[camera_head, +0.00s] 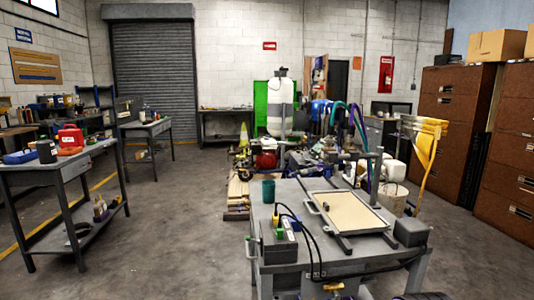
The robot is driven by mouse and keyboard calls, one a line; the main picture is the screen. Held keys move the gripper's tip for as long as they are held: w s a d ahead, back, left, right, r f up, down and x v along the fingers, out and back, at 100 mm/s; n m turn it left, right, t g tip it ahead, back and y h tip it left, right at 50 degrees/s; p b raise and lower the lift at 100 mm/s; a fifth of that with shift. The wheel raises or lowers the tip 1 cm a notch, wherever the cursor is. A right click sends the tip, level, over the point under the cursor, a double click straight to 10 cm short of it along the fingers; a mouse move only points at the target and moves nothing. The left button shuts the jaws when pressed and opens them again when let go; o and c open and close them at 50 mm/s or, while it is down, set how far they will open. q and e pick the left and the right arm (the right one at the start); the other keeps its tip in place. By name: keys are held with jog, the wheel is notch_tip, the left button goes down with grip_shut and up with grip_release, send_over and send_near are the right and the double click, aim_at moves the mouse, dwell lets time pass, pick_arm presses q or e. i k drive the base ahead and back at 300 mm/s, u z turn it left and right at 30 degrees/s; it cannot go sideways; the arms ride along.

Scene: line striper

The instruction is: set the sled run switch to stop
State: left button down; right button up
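A grey work table (325,262) stands in front of me, right of centre. On its left front part sits a small dark control box (279,243) with a green part on its left side, a small red spot and cables. I cannot make out a run switch on it or its setting. A flat sled frame (348,212) with a tan panel and dark rails lies on the table to the right of the box. Neither gripper can be made out. Small yellowish and dark parts at the bottom edge are too cut off to identify.
A dark grey block (411,232) sits at the table's right corner, and a green cup (268,191) at its back left. A line striper machine (281,110) stands behind. Open floor (180,235) lies to the left.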

aim_at(248, 238)
jog(key=u, duration=1.15)
jog(key=i, duration=3.15)
jog(key=z, duration=0.45)
jog(key=i, duration=1.3)
jog(key=z, duration=1.8)
jog(key=i, duration=1.1)
jog(key=z, duration=3.45)
